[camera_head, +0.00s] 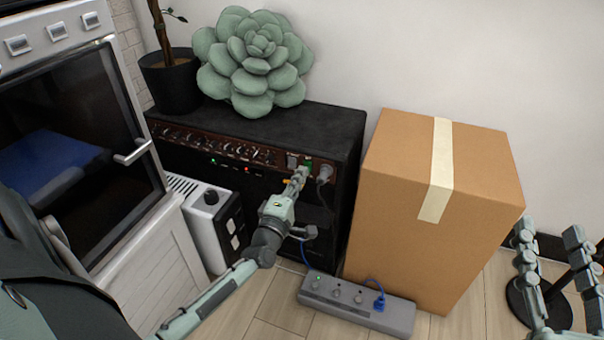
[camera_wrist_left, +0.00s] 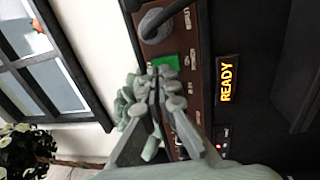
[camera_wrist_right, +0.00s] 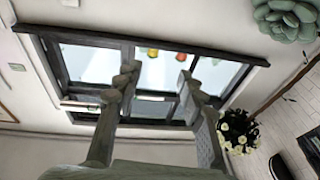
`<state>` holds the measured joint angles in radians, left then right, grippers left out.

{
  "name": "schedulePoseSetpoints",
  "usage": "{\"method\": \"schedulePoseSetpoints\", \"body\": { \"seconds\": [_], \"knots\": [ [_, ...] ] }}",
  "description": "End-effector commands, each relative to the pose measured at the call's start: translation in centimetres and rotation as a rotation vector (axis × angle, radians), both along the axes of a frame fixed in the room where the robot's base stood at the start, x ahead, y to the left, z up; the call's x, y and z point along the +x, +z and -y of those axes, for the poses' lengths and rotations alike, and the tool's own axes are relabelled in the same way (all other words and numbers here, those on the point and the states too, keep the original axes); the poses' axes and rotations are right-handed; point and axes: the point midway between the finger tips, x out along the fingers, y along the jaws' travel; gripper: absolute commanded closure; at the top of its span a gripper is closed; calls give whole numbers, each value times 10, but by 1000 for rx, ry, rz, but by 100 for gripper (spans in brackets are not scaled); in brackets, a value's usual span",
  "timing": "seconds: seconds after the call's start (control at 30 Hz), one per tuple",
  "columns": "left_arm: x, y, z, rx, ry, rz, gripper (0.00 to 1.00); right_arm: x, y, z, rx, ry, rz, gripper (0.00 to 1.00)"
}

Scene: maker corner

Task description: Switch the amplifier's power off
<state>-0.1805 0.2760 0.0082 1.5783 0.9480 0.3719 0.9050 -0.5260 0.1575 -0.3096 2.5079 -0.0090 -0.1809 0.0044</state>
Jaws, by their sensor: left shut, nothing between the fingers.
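The black amplifier (camera_head: 335,130) stands against the wall, with a brown control panel of knobs along its upper front. A lit green switch (camera_wrist_left: 166,62) sits on this panel beside a grey plug (camera_wrist_left: 157,24); it also shows in the head view (camera_head: 309,163). My left gripper (camera_head: 300,173) is shut and empty, its fingertips at the panel right by the green switch. I cannot tell whether they touch it. An orange READY display (camera_wrist_left: 227,80) is lit on the amplifier's front. My right gripper (camera_head: 551,236) is open and empty, far right of the amplifier.
A cardboard box (camera_head: 405,220) stands right of the amplifier. A grey power strip (camera_head: 335,294) with a blue plug lies on the floor before it. A white unit (camera_head: 208,220) and oven (camera_head: 75,130) are left.

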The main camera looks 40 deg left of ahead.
Motion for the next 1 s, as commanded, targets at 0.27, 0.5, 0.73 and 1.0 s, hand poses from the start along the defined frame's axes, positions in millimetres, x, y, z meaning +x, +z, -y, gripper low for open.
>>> {"method": "schedulePoseSetpoints", "body": {
  "seconds": [0.27,0.5,0.73,1.0],
  "knots": [
    [12,2,-3,0,1,0,100,-2,8,-1,19,3,33,60],
    [12,2,-3,0,0,0,100,-2,8,-1,21,0,31,60],
    [18,4,-4,-1,0,-4,100,4,-11,5,-22,-14,-50,60],
    [19,6,-3,-1,0,-2,100,5,-12,5,-28,-15,-58,60]
  ]
}}
